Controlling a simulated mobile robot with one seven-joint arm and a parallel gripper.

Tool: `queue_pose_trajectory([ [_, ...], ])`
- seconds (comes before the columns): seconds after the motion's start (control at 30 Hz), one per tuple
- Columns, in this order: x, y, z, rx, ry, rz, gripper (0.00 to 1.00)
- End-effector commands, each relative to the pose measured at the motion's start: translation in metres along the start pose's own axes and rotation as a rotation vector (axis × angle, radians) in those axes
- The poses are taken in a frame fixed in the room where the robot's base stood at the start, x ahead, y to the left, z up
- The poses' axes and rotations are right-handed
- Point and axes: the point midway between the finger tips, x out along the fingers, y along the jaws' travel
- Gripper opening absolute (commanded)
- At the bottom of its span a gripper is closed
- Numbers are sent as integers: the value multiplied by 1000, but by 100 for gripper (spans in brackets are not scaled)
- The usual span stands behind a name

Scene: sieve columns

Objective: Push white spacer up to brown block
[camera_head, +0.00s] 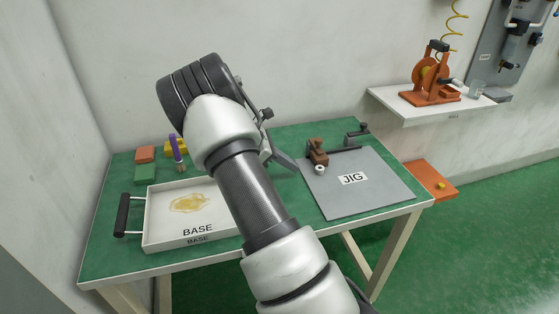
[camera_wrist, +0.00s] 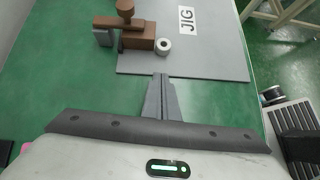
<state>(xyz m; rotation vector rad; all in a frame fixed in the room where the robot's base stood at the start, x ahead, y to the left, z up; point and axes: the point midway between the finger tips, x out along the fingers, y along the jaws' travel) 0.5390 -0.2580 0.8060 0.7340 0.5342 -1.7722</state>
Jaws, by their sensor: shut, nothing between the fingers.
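The white spacer (camera_head: 320,170) is a short ring with a dark hole, on the grey JIG plate near its left edge. It also shows in the wrist view (camera_wrist: 163,47), right beside the end of the brown block (camera_wrist: 137,42). Whether the two touch or a thin gap remains, I cannot tell. The brown block, with a round knob on top, also shows in the head view (camera_head: 318,154). My gripper (camera_wrist: 161,77) is shut and empty, its fingertips at the plate's edge in the picture, apart from the spacer. In the head view my arm hides part of the gripper.
The grey JIG plate (camera_head: 375,192) lies on the green table's right side, with a dark clamp (camera_head: 357,135) at its back. A white BASE tray (camera_head: 165,241) with a yellowish patch stands at left. Orange and green blocks (camera_head: 145,173) sit behind it.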

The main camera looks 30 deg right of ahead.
Motion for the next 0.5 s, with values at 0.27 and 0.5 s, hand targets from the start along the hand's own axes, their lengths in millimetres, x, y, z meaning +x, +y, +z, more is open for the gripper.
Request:
queue_pose_trajectory([
  [0.27, 38, 0, 19, 1, 1, 0, 0],
  [0.5, 45, 0, 28, -1, 1, 2, 0],
])
